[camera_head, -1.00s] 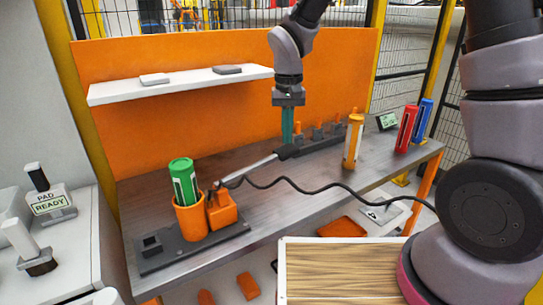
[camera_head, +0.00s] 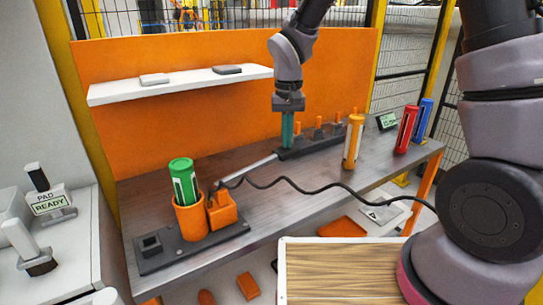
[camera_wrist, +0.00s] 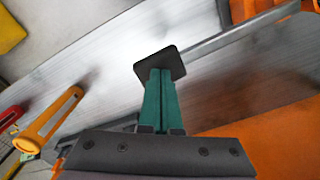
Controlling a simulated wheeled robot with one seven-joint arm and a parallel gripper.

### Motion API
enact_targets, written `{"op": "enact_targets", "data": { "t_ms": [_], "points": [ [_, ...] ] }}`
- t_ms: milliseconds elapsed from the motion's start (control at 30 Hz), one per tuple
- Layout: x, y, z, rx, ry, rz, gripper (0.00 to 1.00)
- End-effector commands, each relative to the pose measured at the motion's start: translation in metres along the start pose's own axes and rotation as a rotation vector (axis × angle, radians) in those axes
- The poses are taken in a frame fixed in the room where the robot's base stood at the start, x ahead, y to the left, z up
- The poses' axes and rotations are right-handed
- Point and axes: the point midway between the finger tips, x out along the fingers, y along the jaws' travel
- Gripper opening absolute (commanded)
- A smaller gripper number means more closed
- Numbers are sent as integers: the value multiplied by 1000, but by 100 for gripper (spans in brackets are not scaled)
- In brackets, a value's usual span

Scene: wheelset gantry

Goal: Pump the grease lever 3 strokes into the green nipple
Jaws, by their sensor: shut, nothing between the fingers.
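The grease lever is a pale metal rod (camera_head: 248,168) rising rightward from the orange pump block (camera_head: 222,209). Its far end carries a dark square pad, clear in the wrist view (camera_wrist: 160,62). My gripper (camera_head: 287,147) has green fingers, shut and pointing down, with nothing between them. Its tips (camera_wrist: 160,72) are at the pad, apparently touching its top; exact contact is hard to tell. A green cartridge (camera_head: 183,180) stands in an orange cup (camera_head: 190,218) beside the pump. I cannot make out a green nipple.
A black hose (camera_head: 320,188) runs across the bench (camera_head: 300,200) to the right. A dark rack with orange pegs (camera_head: 318,133) stands behind. Orange (camera_head: 353,142), red (camera_head: 406,130) and blue (camera_head: 422,120) cartridges stand at right. A white shelf (camera_head: 185,84) hangs above.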

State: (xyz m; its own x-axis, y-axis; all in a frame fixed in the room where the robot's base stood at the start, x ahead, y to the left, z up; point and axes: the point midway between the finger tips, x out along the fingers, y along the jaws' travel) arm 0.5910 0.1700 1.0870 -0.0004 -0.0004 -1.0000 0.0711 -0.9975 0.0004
Motion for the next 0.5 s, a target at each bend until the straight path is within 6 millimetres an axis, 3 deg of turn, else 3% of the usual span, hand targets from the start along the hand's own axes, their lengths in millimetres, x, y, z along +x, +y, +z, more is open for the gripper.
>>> {"op": "enact_targets", "data": {
  "t_ms": [500],
  "points": [
    [32,0,1,0,-2,0,0]
  ]
}}
